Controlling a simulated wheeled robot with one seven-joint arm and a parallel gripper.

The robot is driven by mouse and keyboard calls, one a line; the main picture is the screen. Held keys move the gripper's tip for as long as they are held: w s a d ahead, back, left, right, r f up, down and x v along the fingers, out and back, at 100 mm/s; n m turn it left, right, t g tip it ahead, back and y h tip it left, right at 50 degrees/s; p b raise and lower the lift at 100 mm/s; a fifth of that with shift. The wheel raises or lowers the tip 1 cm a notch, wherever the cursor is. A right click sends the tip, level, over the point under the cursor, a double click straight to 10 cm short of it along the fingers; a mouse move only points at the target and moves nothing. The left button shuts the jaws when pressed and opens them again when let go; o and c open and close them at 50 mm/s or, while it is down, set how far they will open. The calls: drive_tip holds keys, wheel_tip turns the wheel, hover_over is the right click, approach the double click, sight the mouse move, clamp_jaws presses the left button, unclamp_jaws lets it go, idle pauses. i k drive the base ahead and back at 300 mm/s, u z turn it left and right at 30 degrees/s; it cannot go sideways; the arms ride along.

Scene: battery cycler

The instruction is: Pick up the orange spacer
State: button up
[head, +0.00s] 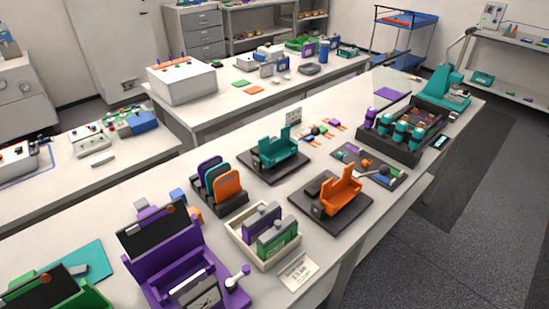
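Several orange things show in the head view, and I cannot tell for certain which is the spacer. An orange rounded plate (229,187) stands upright at the front of a dark rack (231,210), with teal and purple plates behind it. To its right, an orange cradle-shaped piece (341,192) sits on a dark square base (329,220). A small orange piece (366,162) lies on a dark mat farther back. My gripper is not in view.
A cream tray (262,260) with purple and green blocks stands in front of the rack. A purple open-lidded device (172,262) is at front left. A teal fixture (277,152) stands behind. A white card (299,271) lies near the table's front edge.

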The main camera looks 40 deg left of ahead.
sight(226, 185)
drive_tip(key=i, duration=1.35)
drive_tip(key=u, duration=5)
drive_tip(key=i, duration=0.5)
drive_tip(key=z, duration=0.05)
